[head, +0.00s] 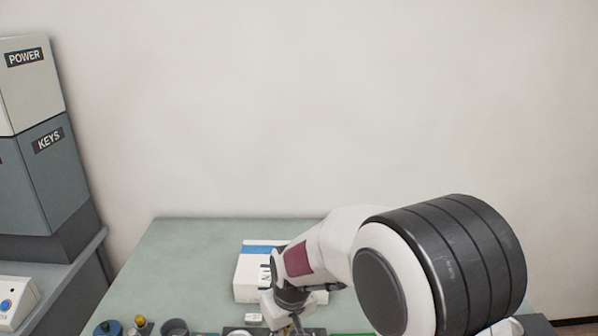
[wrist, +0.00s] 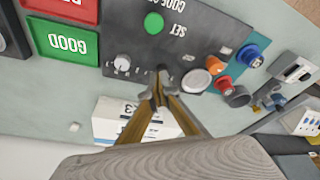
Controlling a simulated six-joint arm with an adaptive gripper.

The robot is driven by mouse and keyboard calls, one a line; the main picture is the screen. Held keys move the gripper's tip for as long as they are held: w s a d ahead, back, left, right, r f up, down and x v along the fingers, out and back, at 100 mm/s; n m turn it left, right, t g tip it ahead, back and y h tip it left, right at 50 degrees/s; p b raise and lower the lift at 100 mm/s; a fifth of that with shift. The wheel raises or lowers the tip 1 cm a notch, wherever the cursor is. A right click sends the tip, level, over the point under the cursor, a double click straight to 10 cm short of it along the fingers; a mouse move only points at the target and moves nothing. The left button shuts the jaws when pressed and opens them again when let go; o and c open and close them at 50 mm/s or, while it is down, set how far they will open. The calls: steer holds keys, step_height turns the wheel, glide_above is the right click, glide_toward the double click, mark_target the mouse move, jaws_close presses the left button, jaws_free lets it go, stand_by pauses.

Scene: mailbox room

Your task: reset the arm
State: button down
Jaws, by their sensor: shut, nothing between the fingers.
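My gripper (wrist: 159,90) shows in the wrist view with its two tan fingers brought together at the tips and nothing between them. In the head view my arm reaches in from the lower right over the green table (head: 190,250). My gripper is at the bottom edge there, its tips cut off or hidden.
A white box with a blue stripe (head: 250,272) lies behind my wrist. The panel has a green button (wrist: 154,23) and a small knob (wrist: 122,63). A green "GOOD" plate (wrist: 65,42) lies beside it. Cabinets marked "POWER" (head: 28,85) and "KEYS" (head: 45,175) stand left. The table's back left is clear.

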steer(key=shift+m+g, duration=0.3)
steer(key=shift+g, duration=0.3)
steer(key=s, duration=0.1)
steer(key=s+d+f, duration=0.1)
steer(key=s, duration=0.1)
steer(key=shift+s+d+f, duration=0.15)
steer(key=shift+s+d, duration=0.1)
steer(key=shift+s, duration=0.15)
steer(key=shift+s+d+r+h, duration=0.15)
steer(key=shift+s+d+r, duration=0.2)
steer(key=shift+s, duration=0.25)
steer(key=shift+s+d+r+h, duration=0.15)
steer(key=shift+s+d+r, duration=0.1)
steer(key=shift+s+d, duration=0.3)
steer(key=s+d+r+m+t, duration=0.4)
steer(key=s+d+r+m, duration=0.1)
steer(key=s+d+r, duration=1.2)
steer(key=s+r, duration=0.1)
steer(key=s, duration=0.2)
steer(key=shift+d+r+h, duration=0.25)
steer(key=shift+r+h, duration=0.05)
steer(key=shift+h, duration=0.1)
